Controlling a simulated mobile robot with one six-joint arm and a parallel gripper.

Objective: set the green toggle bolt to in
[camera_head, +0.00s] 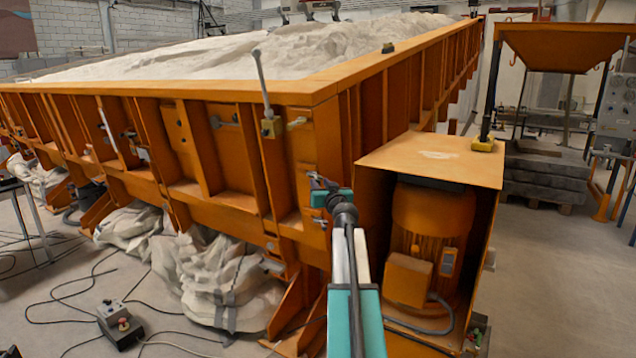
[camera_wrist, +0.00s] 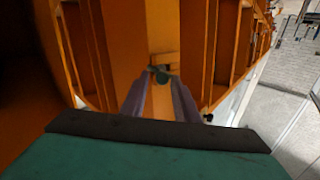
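A small dark green knob (camera_wrist: 162,75), which looks like the green toggle bolt, shows in the wrist view on an orange panel, beside a lighter orange block (camera_wrist: 164,60). My gripper (camera_wrist: 160,86) is open, with its two grey fingers apart and orange panel visible between them. The knob appears between the fingertips in the picture; I cannot tell whether they touch it. In the head view my gripper (camera_head: 317,182) is at the near corner of the orange sandbed (camera_head: 312,140). The bolt cannot be made out there. Whether it is in or out cannot be told.
Orange ribs stand either side of the panel. A grey lever (camera_head: 262,85) rises from the sandbed wall to the left. An orange motor housing (camera_head: 435,160) stands close on the right. A control box (camera_head: 119,322) and cables lie on the floor at lower left.

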